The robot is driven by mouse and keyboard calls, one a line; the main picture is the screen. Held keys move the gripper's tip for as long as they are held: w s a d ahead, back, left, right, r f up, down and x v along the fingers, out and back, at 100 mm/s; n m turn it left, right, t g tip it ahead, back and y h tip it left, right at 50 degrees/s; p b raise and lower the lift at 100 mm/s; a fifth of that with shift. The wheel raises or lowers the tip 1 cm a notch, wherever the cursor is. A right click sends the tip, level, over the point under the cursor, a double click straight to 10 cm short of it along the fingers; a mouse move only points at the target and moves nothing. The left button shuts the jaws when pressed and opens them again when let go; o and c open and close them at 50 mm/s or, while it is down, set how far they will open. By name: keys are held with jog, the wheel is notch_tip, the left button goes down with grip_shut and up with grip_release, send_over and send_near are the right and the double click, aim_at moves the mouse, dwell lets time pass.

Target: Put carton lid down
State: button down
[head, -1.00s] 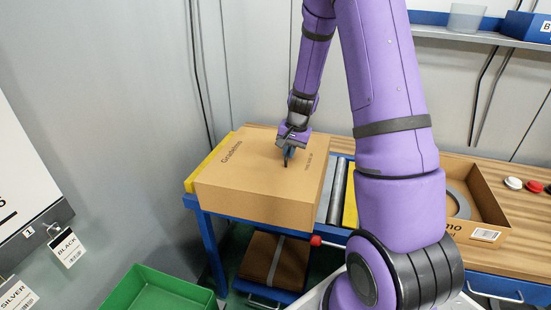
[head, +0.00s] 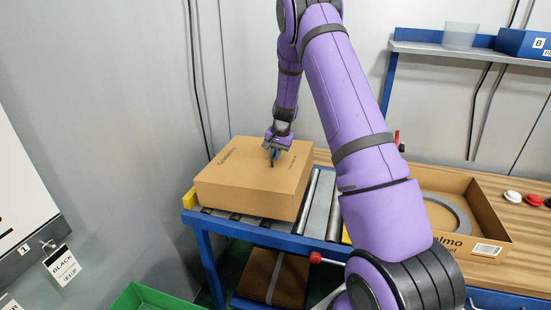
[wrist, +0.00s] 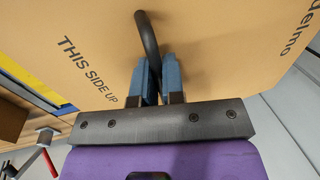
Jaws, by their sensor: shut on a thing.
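The carton lid (head: 250,190), a brown cardboard box shape with printing on top, is over the roller conveyor (head: 318,205) at the left of the bench. My gripper (head: 273,157) is above the middle of its top. In the wrist view my gripper (wrist: 160,80) has its blue fingers shut on the black curved handle (wrist: 147,38) of the lid (wrist: 220,60), with "THIS SIDE UP" beside it. The lid looks about level. I cannot tell whether its underside touches the rollers. An open carton (head: 490,250) with a grey ring (head: 455,212) inside stands to the right, partly behind my arm.
A yellow stop (head: 190,198) is at the conveyor's left end. Brown cardboard (head: 265,275) lies on the lower shelf. A red knob (head: 315,257) sticks out in front. A green bin (head: 155,298) is on the floor. White and red buttons (head: 512,197) are at the right.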

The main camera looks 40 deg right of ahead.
jog(key=shift+f, duration=0.9)
jog(key=c, duration=1.2)
grip_release()
jog(key=shift+r, duration=0.1)
notch_tip(320, 180, up, 11)
jog(key=s+d, duration=0.1)
jog(key=s, duration=0.1)
jog(key=s+a+r+n, duration=0.1)
jog(key=s+a+r, duration=0.25)
jog(key=r, duration=0.35)
jog(key=s+a+r+n, duration=0.2)
jog(key=s+a+r, duration=0.1)
jog(key=a+r, duration=0.25)
jog(key=s+a+r+n+t, duration=0.1)
jog(key=s+a+r+n, duration=0.1)
jog(key=s+a+r, duration=0.35)
jog(key=s+a+r+n+t, duration=0.1)
jog(key=s+a+r, duration=0.1)
jog(key=s, duration=0.6)
jog(key=s+a+r+n, duration=0.2)
jog(key=s+a+r, duration=0.15)
jog(key=s, duration=0.35)
jog(key=s+a, duration=0.1)
jog(key=s, duration=0.3)
jog(key=s+n+t+h, duration=0.1)
jog(key=s, duration=0.2)
jog(key=s+a+n, duration=0.1)
jog(key=s, duration=0.3)
jog(key=shift+s+a+f, duration=0.35)
